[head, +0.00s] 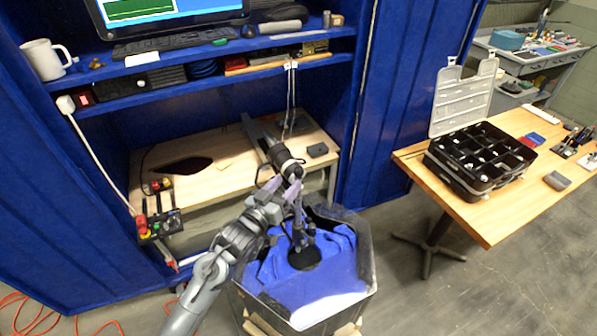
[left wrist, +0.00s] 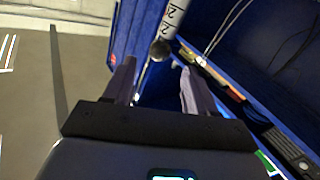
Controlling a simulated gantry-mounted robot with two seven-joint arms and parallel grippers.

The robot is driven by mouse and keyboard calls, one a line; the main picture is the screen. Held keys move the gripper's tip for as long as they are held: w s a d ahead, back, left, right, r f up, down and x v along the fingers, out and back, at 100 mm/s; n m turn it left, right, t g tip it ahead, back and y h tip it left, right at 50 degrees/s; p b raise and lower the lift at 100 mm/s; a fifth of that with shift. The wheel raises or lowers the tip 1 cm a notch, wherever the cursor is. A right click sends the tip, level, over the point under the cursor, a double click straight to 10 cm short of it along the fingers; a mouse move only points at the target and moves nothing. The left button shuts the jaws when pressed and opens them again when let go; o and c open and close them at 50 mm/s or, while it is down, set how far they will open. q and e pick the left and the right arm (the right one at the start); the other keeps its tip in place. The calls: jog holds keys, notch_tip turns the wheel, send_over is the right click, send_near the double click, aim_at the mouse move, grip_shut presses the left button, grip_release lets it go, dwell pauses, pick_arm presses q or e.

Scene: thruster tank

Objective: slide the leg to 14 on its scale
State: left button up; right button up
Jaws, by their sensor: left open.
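The leg (head: 297,226) is a dark upright post standing in the tank, with a round black part (head: 304,258) at its foot. In the left wrist view, a pale bar with black scale digits (left wrist: 174,16) runs up out of the picture; the digits look like 12s, but the exact reading cannot be told. A dark round knob (left wrist: 160,50) sits at the bar's lower end, in the gap between my fingers. My left gripper (head: 284,188) is open at the top of the leg, and its fingers (left wrist: 157,76) stand either side of the knob, apparently not touching it.
The dark tank (head: 368,272) has blue lining or water inside. A grey beam (head: 254,136) reaches from the wooden bench (head: 215,140) towards the leg. A control box with red and green buttons (head: 160,223) is left. A black organizer case (head: 480,160) stands on the right table.

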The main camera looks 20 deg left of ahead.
aim_at(295, 175)
pick_arm(q)
jog(key=w, duration=0.2)
jog(key=w+d, duration=0.1)
jog(key=w, duration=0.4)
jog(key=shift+w+d, duration=0.1)
jog(key=shift+d, duration=0.15)
jog(key=shift+f, duration=0.1)
grip_shut()
